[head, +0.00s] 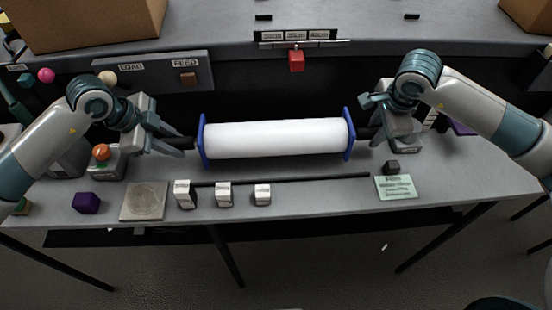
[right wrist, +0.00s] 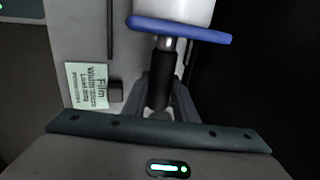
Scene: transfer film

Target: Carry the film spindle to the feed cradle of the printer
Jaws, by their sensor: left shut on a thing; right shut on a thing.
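The film spindle (head: 275,138) is a white roll with blue end flanges and dark shaft ends. It lies level across the head view, over the back part of the grey table. My left gripper (head: 180,143) is shut on its left shaft end. My right gripper (head: 372,133) is shut on its right shaft end. In the right wrist view the dark shaft (right wrist: 163,80) runs between the fingers, with the blue flange (right wrist: 178,29) just beyond. Whether the spindle touches anything below is hard to tell. A panel labelled LOAD and FEED (head: 155,75) stands behind; I cannot identify the feed cradle.
Along the table front (head: 310,208) are a purple block (head: 86,203), a flat square plate (head: 144,201), several small white labelled blocks (head: 224,194), a thin dark rod (head: 320,179) and a green note card (head: 396,187). An orange-red knob (head: 101,152) stands beside my left arm.

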